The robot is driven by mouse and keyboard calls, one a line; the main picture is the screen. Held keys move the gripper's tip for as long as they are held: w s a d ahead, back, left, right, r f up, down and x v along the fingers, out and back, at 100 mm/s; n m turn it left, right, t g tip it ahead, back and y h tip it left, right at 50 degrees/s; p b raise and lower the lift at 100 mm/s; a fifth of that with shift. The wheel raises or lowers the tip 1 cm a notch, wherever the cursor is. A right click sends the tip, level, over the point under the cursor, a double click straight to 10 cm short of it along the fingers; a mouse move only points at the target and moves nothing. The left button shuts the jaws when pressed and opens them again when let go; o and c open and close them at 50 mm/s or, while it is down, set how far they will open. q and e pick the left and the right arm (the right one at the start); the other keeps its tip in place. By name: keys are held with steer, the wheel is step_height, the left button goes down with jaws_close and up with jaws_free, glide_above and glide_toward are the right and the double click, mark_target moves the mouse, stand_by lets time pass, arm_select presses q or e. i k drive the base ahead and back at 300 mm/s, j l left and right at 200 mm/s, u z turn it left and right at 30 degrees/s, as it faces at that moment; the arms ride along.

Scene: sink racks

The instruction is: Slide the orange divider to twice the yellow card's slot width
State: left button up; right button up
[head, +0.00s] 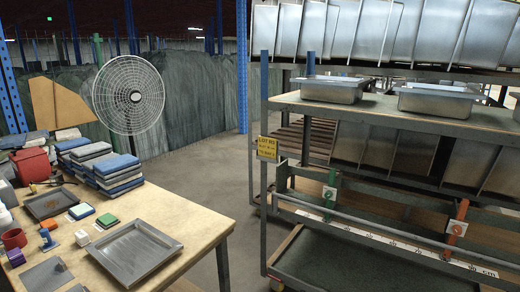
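The orange divider (455,231) stands upright on the rail of the cart's lower bay at the right, with a small white round part near its top. A green divider (329,195) stands on the same rail further left, apart from the orange one. A white scale strip (390,243) marked in cm runs along the bay's front below them; its numbers are too small to read surely. The yellow card (267,148) hangs on the cart's left front post; its first line seems to say LOT, and the rest is unreadable. Neither gripper is in view.
The metal cart (284,104) carries steel sinks (335,88) on its middle shelf and upright steel panels above. A wooden table (190,222) at the left holds a metal tray (135,250), stacked cloths (98,165) and small items. Floor (210,165) is clear between table and cart.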

mark_target(457, 216)
steer(key=z, duration=1.35)
steer(key=i+l, duration=0.2)
steer(key=l, duration=0.15)
steer(key=i+l+u, duration=0.15)
steer(key=i+l, duration=0.2)
steer(key=l, duration=0.3)
steer(key=i+l+u, duration=0.1)
steer(key=l, duration=0.25)
steer(key=i+l+u, duration=0.1)
steer(key=i+l, duration=0.15)
steer(key=l, duration=0.15)
